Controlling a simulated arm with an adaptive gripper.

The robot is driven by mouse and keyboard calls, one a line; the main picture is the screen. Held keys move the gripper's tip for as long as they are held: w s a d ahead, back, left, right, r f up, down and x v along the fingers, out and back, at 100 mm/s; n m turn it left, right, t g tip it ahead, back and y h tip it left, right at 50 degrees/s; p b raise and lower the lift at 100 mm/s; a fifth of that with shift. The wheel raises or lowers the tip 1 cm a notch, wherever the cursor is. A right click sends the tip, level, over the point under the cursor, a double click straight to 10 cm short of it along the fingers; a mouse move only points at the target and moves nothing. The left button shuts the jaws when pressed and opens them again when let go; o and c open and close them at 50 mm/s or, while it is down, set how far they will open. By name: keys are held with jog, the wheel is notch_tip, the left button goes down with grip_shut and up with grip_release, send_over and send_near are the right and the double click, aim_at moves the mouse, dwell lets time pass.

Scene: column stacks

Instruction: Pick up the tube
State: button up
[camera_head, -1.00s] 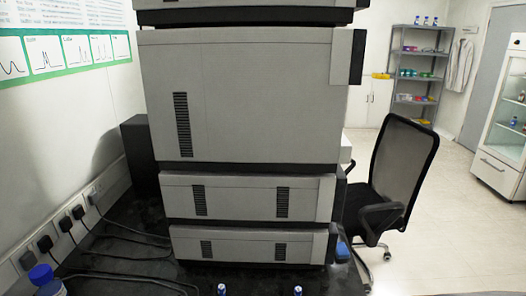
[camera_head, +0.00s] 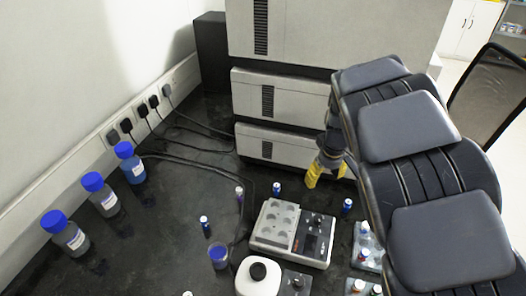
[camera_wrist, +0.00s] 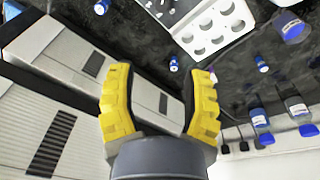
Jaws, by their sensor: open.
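I cannot tell which is the tube meant. My gripper (camera_head: 326,172) has yellow fingers spread open and empty, in front of the lower stack and above the bench. In the wrist view my gripper (camera_wrist: 160,72) shows both fingers, with a blue-capped vial (camera_wrist: 174,64) beyond the gap and another (camera_wrist: 262,64) to the right.
A grey block (camera_head: 270,238) with round wells stands mid-bench. The instrument stack (camera_head: 270,150) is close behind my gripper. Large blue-capped bottles (camera_head: 130,165) line the left wall. A blue-rimmed cup (camera_head: 219,257) and white container (camera_head: 258,280) are in front. Cables cross the back left.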

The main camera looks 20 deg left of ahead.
jog(key=w+a+f+n+y, duration=0.1)
jog(key=w+a+f+n, duration=0.25)
jog(key=a+f, duration=0.4)
jog(key=n+y, duration=0.3)
send_near(240, 201)
jog(key=a, duration=0.1)
jog(key=shift+w+a+f, duration=0.35)
jog(key=shift+a+f, duration=0.15)
jog(key=shift+f, duration=0.2)
jog(key=shift+w+x, duration=0.15)
jog(key=shift+x, duration=1.4)
jog(key=shift+w+x, duration=0.15)
jog(key=shift+x, duration=1.45)
jog(key=shift+d, duration=0.15)
jog(key=c, duration=0.8)
